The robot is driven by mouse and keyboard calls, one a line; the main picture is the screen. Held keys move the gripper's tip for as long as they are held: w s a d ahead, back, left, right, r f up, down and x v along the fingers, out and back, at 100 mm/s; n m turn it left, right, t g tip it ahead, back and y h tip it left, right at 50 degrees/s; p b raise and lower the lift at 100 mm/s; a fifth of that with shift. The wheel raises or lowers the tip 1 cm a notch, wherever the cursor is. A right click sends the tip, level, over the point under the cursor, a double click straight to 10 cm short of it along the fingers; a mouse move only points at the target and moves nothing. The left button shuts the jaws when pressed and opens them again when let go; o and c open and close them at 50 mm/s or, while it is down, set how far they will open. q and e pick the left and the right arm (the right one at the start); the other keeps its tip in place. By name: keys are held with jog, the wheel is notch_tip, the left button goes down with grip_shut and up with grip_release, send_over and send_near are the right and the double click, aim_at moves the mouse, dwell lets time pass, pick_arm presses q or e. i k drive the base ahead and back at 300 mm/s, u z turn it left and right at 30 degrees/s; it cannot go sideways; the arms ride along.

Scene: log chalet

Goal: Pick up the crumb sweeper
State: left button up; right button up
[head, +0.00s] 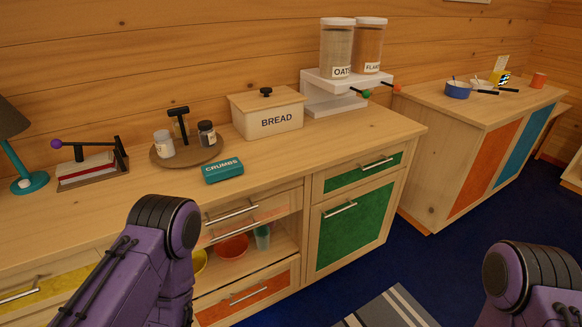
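The crumb sweeper (223,171) is a small teal block marked "CRUMBS". It lies on the wooden counter (330,148) near its front edge, in front of the bread box and to the right of the round tray. Nothing covers it. A purple and black part of my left arm shows at the bottom left, below and left of the sweeper in the picture. A part of my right arm shows at the bottom right corner. Neither gripper can be seen.
Around the sweeper stand a bread box (268,124), a round tray (160,158) with jars, and a cereal dispenser (345,90). A teal lamp (29,182) and a stand with a lever (92,172) are at left. Counter right of the sweeper is clear.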

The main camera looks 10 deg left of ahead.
aim_at(226, 169)
jog(key=z, duration=0.5)
jog(key=i, duration=1.35)
jog(key=u, duration=0.7)
